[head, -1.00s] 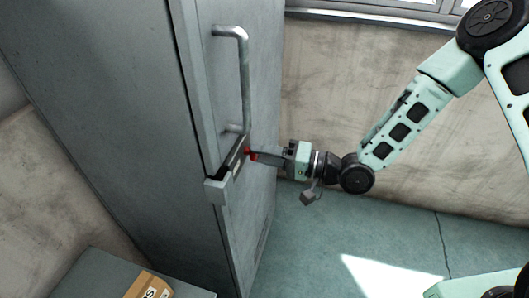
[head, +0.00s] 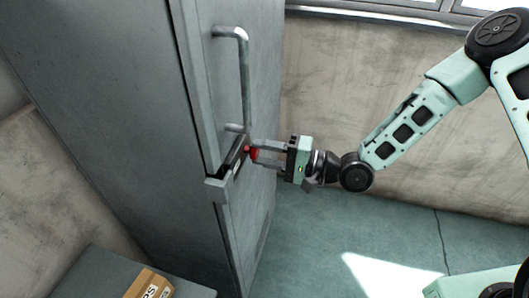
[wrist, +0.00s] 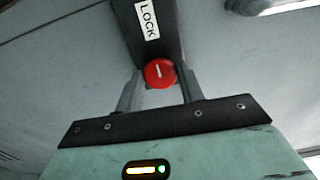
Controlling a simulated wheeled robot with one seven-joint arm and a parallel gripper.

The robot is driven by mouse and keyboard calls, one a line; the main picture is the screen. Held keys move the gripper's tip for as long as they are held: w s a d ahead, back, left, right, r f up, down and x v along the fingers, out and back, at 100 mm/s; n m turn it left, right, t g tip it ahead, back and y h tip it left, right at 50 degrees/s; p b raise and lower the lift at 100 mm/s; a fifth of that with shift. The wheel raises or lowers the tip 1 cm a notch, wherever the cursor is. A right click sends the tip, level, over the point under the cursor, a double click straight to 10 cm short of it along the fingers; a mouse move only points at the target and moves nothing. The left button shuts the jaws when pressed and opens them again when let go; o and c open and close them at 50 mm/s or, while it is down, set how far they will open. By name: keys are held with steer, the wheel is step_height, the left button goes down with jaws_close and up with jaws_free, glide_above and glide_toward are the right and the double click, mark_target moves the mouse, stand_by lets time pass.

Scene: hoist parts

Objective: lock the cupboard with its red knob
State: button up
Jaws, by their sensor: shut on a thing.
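The grey cupboard (head: 110,110) stands at the left in the head view, its door closed as far as I can see. Its red knob (head: 252,153) sits on the lock plate below the handle. In the wrist view the red knob (wrist: 159,73) shows a white mark that is nearly upright and tilts slightly. A "LOCK" label (wrist: 147,19) is on the dark plate just above it. My gripper (head: 256,154) is shut on the red knob, with one finger on each side in the wrist view (wrist: 158,88). The knob's shaft is hidden.
A vertical bar handle (head: 244,80) is on the door above the knob. A metal latch bracket (head: 216,190) sticks out at the door edge. A cardboard box (head: 150,285) lies on a grey surface at bottom left. The floor to the right is clear.

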steer(key=o, duration=1)
steer(key=shift+c, duration=0.2)
steer(key=shift+s+d+f, duration=0.1)
steer(key=shift+s+d, duration=0.05)
steer(key=shift+d, duration=0.4)
steer(key=b+v, duration=0.4)
steer(key=v, duration=1.2)
steer(key=shift+d, duration=0.2)
steer(key=shift+s, duration=0.1)
